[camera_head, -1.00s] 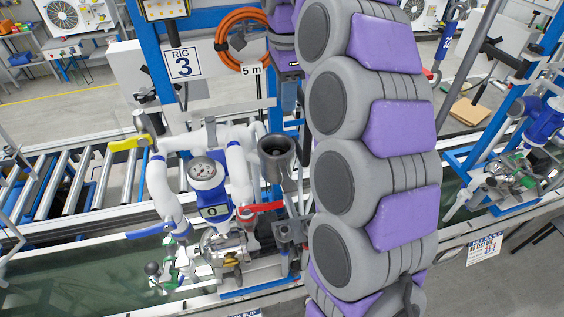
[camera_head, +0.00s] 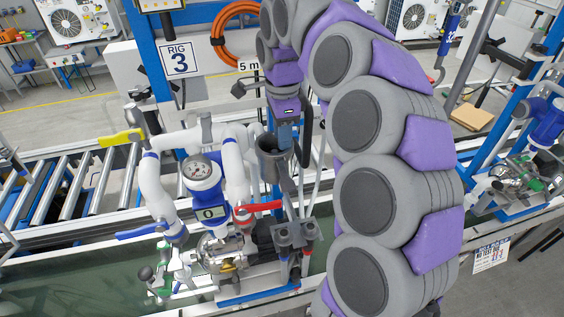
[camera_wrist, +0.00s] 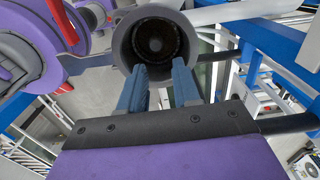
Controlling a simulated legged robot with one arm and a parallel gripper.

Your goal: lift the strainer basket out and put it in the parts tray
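The strainer housing is a grey open-topped cup (camera_head: 270,170) on the Rig 3 pump station. In the wrist view its round rim (camera_wrist: 122,45) surrounds a dark interior, where a dark round mesh-like form (camera_wrist: 157,40) shows, likely the strainer basket; its handle cannot be made out. My gripper (camera_wrist: 160,68) has its two blue fingers apart with nothing between them, pointing at the near side of the cup's mouth. In the head view my gripper (camera_head: 284,136) hangs just above and right of the cup. Whether a finger touches the rim is unclear. I cannot identify a parts tray.
A roller conveyor (camera_head: 75,195) runs behind left. A blue post (camera_head: 150,70) rises behind.

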